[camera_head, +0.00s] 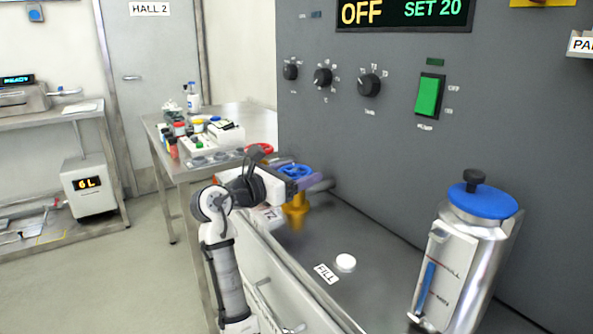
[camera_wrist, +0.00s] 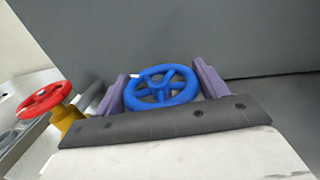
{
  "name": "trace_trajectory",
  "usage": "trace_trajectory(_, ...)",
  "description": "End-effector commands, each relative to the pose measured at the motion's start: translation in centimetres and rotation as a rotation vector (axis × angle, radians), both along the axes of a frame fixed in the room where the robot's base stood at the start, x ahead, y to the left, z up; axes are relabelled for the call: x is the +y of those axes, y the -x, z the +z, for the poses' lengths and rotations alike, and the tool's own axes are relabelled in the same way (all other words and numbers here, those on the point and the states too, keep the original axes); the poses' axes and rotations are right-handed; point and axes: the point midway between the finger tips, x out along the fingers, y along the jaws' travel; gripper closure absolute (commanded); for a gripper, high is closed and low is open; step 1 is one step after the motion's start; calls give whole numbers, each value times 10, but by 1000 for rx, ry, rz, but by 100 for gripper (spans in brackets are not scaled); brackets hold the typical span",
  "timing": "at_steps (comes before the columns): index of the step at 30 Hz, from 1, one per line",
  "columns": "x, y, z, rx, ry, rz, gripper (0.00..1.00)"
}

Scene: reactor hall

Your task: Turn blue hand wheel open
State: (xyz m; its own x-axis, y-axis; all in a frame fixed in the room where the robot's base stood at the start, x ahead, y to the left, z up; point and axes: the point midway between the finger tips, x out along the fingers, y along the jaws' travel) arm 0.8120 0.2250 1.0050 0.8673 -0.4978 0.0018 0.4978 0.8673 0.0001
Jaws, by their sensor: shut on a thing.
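The blue hand wheel (camera_head: 294,171) sits on a yellow valve body (camera_head: 295,210) on the grey ledge by the panel. In the wrist view the blue hand wheel (camera_wrist: 160,88) lies between the two purple fingers, with a small white mark on its upper left rim. My gripper (camera_head: 300,177) is shut on the wheel from its sides; it also shows in the wrist view (camera_wrist: 162,88). The stem under the wheel is hidden in the wrist view by my gripper's dark palm edge.
A red hand wheel (camera_wrist: 44,99) on a yellow valve stands close at left; it also shows behind my gripper (camera_head: 260,148). The grey panel (camera_head: 440,150) rises behind.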

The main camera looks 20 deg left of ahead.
Motion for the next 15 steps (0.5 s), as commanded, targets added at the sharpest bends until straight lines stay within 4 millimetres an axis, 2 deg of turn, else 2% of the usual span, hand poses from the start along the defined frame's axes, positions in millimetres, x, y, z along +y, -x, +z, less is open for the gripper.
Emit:
trace_trajectory(4,-2,-1,6,4,1,94,51)
trace_trajectory(15,-1,-1,4,6,3,325,51)
